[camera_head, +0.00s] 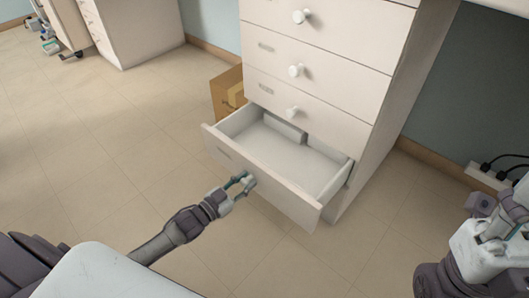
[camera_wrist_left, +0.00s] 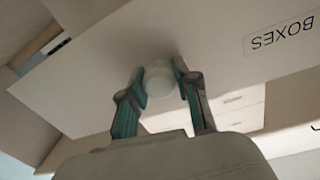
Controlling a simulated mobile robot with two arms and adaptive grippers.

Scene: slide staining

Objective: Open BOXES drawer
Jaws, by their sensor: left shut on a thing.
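The BOXES drawer (camera_head: 268,175) is the lowest drawer of a white cabinet in the head view. It stands pulled well out, and a pale box-like item (camera_head: 285,129) lies at its back. In the left wrist view the drawer front (camera_wrist_left: 100,85) carries an upside-down BOXES label (camera_wrist_left: 281,35). My left gripper (camera_head: 243,182) is at the drawer front, its fingers shut on the round white knob (camera_wrist_left: 159,79). Most of the knob is hidden by the fingers in the head view.
Several closed drawers (camera_head: 315,74) with round knobs are above the open one. A cardboard box (camera_head: 227,95) stands on the floor left of the cabinet. A power strip with plugs (camera_head: 486,176) lies by the right wall. The tiled floor (camera_head: 110,150) to the left is clear.

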